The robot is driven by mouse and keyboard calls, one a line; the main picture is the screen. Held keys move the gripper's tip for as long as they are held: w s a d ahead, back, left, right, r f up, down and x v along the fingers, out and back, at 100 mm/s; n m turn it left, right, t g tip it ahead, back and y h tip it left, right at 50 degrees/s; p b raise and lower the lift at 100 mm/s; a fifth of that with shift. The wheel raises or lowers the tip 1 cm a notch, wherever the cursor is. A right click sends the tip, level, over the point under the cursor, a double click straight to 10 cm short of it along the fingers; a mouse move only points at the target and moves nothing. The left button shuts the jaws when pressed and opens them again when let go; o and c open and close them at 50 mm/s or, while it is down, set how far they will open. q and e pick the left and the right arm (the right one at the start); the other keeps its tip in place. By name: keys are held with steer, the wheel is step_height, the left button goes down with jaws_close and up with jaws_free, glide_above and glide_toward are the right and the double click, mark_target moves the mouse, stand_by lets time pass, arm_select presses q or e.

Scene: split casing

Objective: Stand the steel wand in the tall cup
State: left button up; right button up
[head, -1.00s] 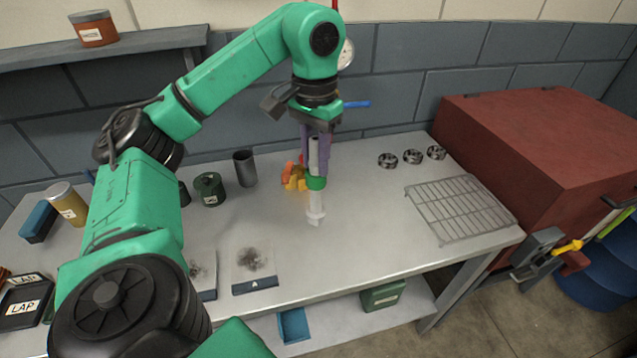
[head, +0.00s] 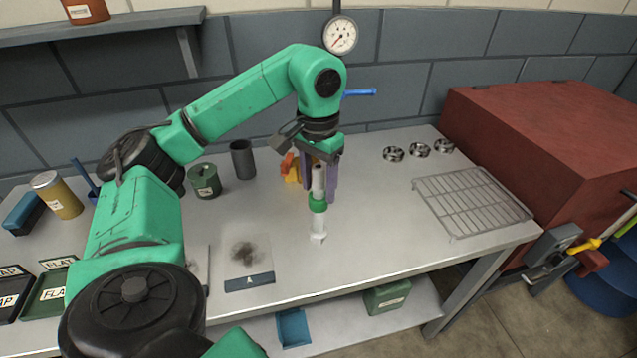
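The steel wand (head: 318,221) is a pale grey rod with a green band. It hangs upright, tip down, in my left gripper (head: 318,186), whose purple fingers are shut around its upper part. I cannot tell whether its tip touches the table. The tall cup (head: 243,161) is a dark grey open cylinder standing upright at the back of the table, to the left of the wand and apart from it. My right gripper is not in view.
A green canister (head: 205,181) stands left of the cup. Orange and yellow pieces (head: 291,168) lie behind the wand. A plate marked A (head: 248,268) lies in front. A wire rack (head: 470,203) and metal rings (head: 419,150) are at right, beside a red box (head: 550,135). The table's middle is clear.

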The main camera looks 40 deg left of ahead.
arm_select(q)
steer(key=shift+r, duration=0.6)
step_height(320, 180, up, 11)
steer(key=p, duration=0.7)
steer(key=shift+s+r+p, duration=0.1)
steer(key=shift+r+p, duration=0.1)
steer(key=shift+p, duration=0.15)
steer(key=shift+f, duration=0.15)
